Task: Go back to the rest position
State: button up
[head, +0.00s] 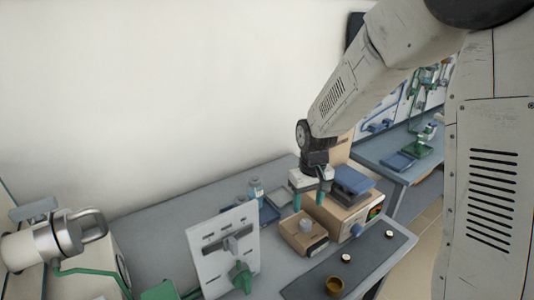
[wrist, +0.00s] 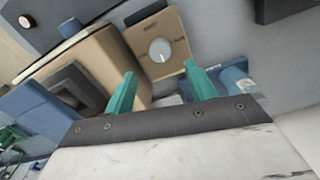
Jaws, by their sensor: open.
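My gripper (head: 309,197) hangs over the bench in the head view, its two green fingers pointing down and spread apart. It is open, and nothing shows between the fingers in the wrist view (wrist: 160,90). A small tan box (head: 303,243) with a pale round piece on top stands just below and in front of the fingers. In the wrist view the tan box (wrist: 172,68) with its white round piece lies beyond the fingertips, apart from them. A larger tan unit (head: 338,217) with a blue-grey top stands right of the fingers.
A white upright panel (head: 215,262) with a green handle stands left of the box. A blue bottle (head: 256,188) stands behind it. A metal cylindrical device (head: 55,240) is at far left.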

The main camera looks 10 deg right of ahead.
jog(key=s+d+r, duration=0.1)
jog(key=s+r, duration=0.5)
jog(key=s, duration=0.3)
jog(key=s+d+r+m+t, duration=0.1)
jog(key=s+r, duration=0.5)
jog(key=s, duration=0.3)
jog(key=s+d+r+m, duration=0.1)
jog(key=s+r, duration=0.5)
jog(key=s, duration=0.3)
jog(key=shift+s+r, duration=0.15)
jog(key=shift+r, duration=0.1)
